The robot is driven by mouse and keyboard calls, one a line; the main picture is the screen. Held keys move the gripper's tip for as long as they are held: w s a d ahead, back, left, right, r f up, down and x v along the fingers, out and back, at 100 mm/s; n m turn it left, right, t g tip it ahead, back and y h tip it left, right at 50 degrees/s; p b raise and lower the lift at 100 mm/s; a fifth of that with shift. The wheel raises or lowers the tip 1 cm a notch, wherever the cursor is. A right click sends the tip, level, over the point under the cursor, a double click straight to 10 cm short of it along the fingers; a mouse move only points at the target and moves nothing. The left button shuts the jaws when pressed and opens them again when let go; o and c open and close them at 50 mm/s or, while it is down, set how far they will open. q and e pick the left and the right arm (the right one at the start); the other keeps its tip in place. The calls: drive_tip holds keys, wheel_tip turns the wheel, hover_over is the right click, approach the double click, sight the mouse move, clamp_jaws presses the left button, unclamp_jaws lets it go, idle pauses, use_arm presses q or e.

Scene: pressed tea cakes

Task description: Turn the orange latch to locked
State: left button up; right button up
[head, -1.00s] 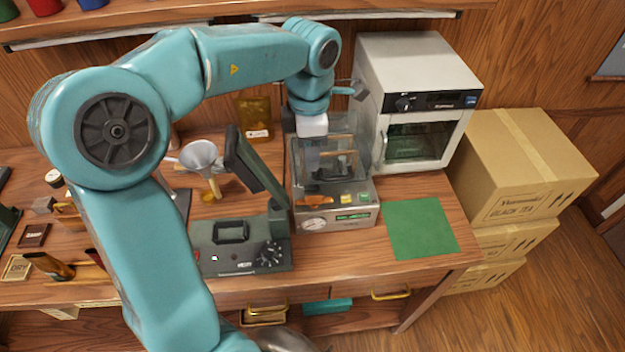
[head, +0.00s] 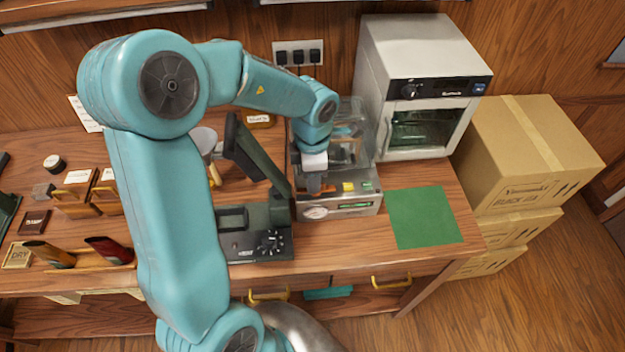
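The orange latch (head: 328,188) is on the front panel of the clear-lidded press machine (head: 338,207), left of a yellow and a green button. Only a small part of it shows, so its angle is hidden. My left gripper (head: 314,188) points down at the latch from above and covers most of it. Its fingers are dark and small here, and I cannot tell whether they are open, shut or touching the latch. My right gripper is not in view.
A dark hinged press (head: 255,225) with a raised lid stands just left of the machine. A white oven (head: 425,95) is behind right. A green mat (head: 424,216) lies empty on the right. Stacked cartons (head: 515,160) stand beyond the table's right end.

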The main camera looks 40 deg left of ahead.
use_arm(q)
drive_tip(key=shift+d+f, duration=0.15)
drive_tip(key=shift+f, duration=0.4)
drive_tip(key=shift+d+f, duration=0.15)
drive_tip(key=shift+f, duration=0.35)
drive_tip(key=shift+a+f, duration=0.1)
drive_tip(key=shift+f, duration=0.15)
drive_tip(key=shift+a+f, duration=0.15)
drive_tip(key=shift+a, duration=0.1)
drive_tip(key=shift+d, duration=0.2)
drive_tip(key=c, duration=0.3)
clamp_jaws()
